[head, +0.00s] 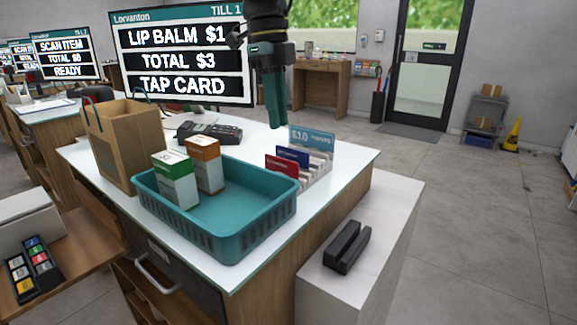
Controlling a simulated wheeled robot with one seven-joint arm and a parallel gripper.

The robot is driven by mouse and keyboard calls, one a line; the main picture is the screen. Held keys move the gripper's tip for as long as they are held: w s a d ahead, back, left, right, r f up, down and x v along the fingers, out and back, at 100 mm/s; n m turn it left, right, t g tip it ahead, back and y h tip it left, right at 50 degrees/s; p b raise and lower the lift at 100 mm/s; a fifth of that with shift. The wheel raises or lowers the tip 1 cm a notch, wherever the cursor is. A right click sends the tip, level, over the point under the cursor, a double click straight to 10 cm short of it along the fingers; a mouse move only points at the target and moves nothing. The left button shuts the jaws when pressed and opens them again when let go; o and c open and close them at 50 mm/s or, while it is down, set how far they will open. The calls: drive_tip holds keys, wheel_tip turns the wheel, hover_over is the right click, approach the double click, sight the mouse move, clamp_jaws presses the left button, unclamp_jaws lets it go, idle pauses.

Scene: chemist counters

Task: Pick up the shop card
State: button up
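A white card rack (318,163) stands at the right part of the white counter. It holds a red card (282,168) in front, a dark blue card (292,156) behind it, and a larger light blue card (313,139) marked $10 at the back. Their small print is too small to read, so I cannot tell which one is the shop card. My gripper (275,124) points down above the counter, to the left of the light blue card and apart from it. Its teal fingers overlap from this side, so their opening is hidden. No card shows in it.
A teal basket (245,226) with two boxes (175,181) (203,165) stands in front of the rack. A paper bag (113,152), a card terminal (209,132) and the till screen (180,60) are to the left. A black swipe reader (347,247) sits on the lower white ledge.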

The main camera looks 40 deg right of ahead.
sight(281, 161)
drive_tip(key=shift+s+f+p, duration=0.2)
drive_tip(key=shift+f+p, duration=0.15)
drive_tip(key=shift+f, duration=2)
drive_tip(key=shift+s+f+p, duration=0.2)
drive_tip(key=shift+f+p, duration=0.1)
drive_tip(key=shift+f, duration=2.05)
drive_tip(key=shift+f, duration=0.25)
drive_tip(key=shift+c, duration=0.2)
clamp_jaws()
